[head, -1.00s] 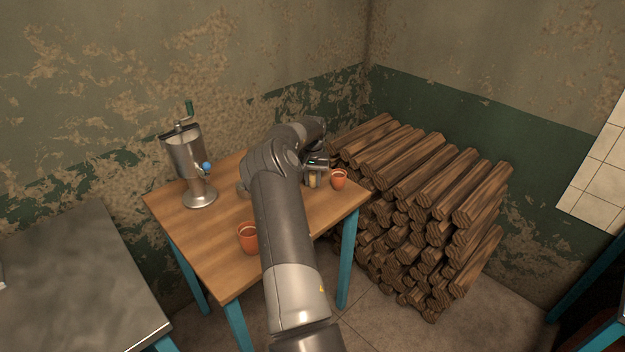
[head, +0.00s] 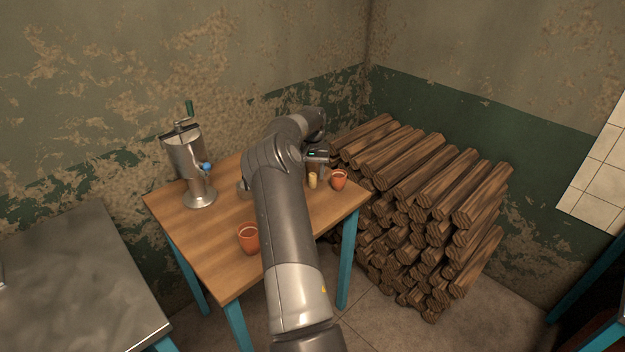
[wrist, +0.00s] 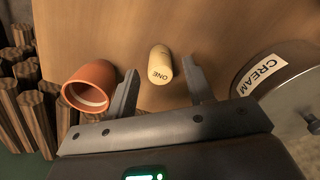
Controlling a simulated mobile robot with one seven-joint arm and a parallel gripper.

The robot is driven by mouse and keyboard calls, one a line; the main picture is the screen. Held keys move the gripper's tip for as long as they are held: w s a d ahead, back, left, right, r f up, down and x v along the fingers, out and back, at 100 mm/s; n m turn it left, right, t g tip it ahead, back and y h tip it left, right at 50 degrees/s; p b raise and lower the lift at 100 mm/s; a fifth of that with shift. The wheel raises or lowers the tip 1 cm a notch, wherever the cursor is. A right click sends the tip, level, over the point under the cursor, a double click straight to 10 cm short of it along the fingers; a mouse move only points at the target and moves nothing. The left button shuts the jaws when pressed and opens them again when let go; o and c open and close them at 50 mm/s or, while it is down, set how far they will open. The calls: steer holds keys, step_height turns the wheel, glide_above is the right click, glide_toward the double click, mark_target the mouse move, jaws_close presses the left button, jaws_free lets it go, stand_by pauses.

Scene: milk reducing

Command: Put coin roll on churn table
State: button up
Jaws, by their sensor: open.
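The coin roll (head: 312,180), a small cream cylinder, stands on the wooden churn table (head: 222,237) near its right end. In the wrist view the coin roll (wrist: 160,64) shows the word "ONE" and lies beyond and between my fingertips, touching neither. My gripper (wrist: 158,82) is open and empty. In the head view my gripper (head: 317,163) is just above and behind the coin roll, partly hidden by my arm. The metal churn (head: 188,163) with a green-handled crank stands at the table's left end.
A terracotta cup (head: 339,180) stands just right of the coin roll; it is left of my fingers in the wrist view (wrist: 91,86). Another cup (head: 249,239) is at the front edge. A metal vessel labelled "CREAM" (wrist: 280,80) is close on the right. Stacked logs (head: 430,190) stand beside the table.

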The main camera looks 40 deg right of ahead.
mark_target(313, 175)
step_height(313, 175, up, 9)
steer(key=s+a+r+t, duration=0.2)
steer(key=a+r, duration=1)
steer(key=s+a+r+n, duration=0.1)
steer(key=s+a+r, duration=0.15)
steer(key=a, duration=0.25)
steer(key=s+a+r+n+t, duration=0.1)
steer(key=s+a+r, duration=0.15)
steer(key=a, duration=0.25)
steer(key=s+a+r+n, duration=0.1)
steer(key=a+r, duration=0.2)
steer(key=a, duration=0.2)
steer(key=s+a+r+n+t, duration=0.1)
steer(key=s+a+n, duration=0.1)
steer(key=s+a, duration=0.4)
steer(key=s+a+r+n, duration=0.1)
steer(key=s+a, duration=0.4)
steer(key=a, duration=0.4)
steer(key=s+a+f+n+t, duration=0.1)
steer(key=s+a+f+n, duration=0.3)
steer(key=s+a, duration=0.5)
steer(key=s+f, duration=0.2)
steer(key=s, duration=0.2)
steer(key=shift+t, duration=0.3)
